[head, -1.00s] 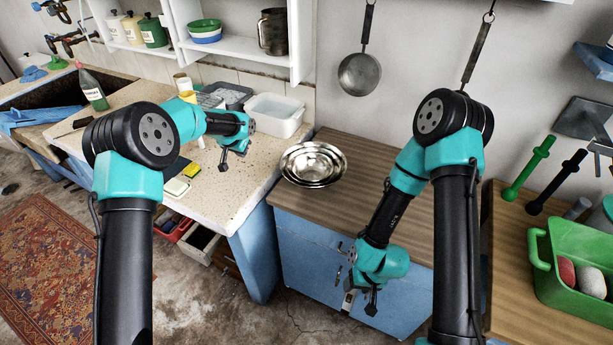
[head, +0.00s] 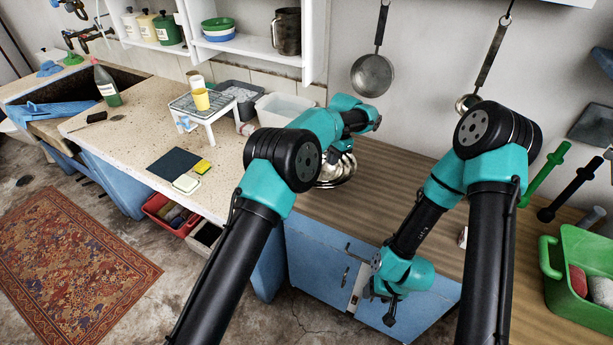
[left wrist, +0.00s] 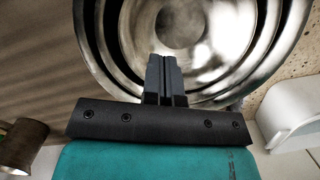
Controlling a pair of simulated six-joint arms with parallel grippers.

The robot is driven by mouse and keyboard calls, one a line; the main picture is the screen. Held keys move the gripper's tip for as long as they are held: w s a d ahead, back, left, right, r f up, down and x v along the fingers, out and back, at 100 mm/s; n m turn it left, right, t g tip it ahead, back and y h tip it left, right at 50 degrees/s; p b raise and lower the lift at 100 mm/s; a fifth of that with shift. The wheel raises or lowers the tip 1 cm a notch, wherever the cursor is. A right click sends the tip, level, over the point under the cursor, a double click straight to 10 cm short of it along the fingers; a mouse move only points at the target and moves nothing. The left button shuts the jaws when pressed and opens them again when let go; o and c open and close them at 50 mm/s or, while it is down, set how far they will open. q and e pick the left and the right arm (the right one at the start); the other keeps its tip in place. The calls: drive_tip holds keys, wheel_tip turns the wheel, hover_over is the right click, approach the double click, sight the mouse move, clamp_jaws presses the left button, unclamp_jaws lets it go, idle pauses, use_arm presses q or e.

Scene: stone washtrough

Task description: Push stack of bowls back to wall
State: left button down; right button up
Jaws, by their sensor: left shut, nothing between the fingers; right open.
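The stack of shiny metal bowls (head: 338,181) sits on the brown wooden counter (head: 400,170), partly hidden by my left arm in the head view. In the left wrist view the nested bowls (left wrist: 215,45) fill the upper middle. My left gripper (left wrist: 164,62) is shut and empty, with its fingertips over the bowls' near rims in that view; whether they touch cannot be told. My right gripper (head: 374,306) is open and empty, low in front of the blue cabinet. The wall (head: 420,110) rises behind the wooden counter.
A white tub (head: 283,108) stands left of the bowls, by the wall. A small white rack (head: 208,112) with a yellow cup stands on the speckled counter. A pan (head: 372,75) and ladle hang on the wall. A green crate (head: 578,300) is at right.

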use_arm(q)
drive_tip(key=shift+s+a, duration=0.5)
drive_tip(key=shift+a, duration=0.25)
drive_tip(key=shift+s+a, duration=0.5)
drive_tip(key=shift+a, duration=0.2)
drive_tip(key=s+a, duration=0.1)
drive_tip(key=a, duration=0.1)
drive_tip(key=s+a, duration=0.4)
drive_tip(key=shift+s+a+f, duration=0.15)
drive_tip(key=shift+a+f, duration=0.2)
drive_tip(key=shift+a, duration=0.05)
drive_tip(key=shift+f, duration=0.45)
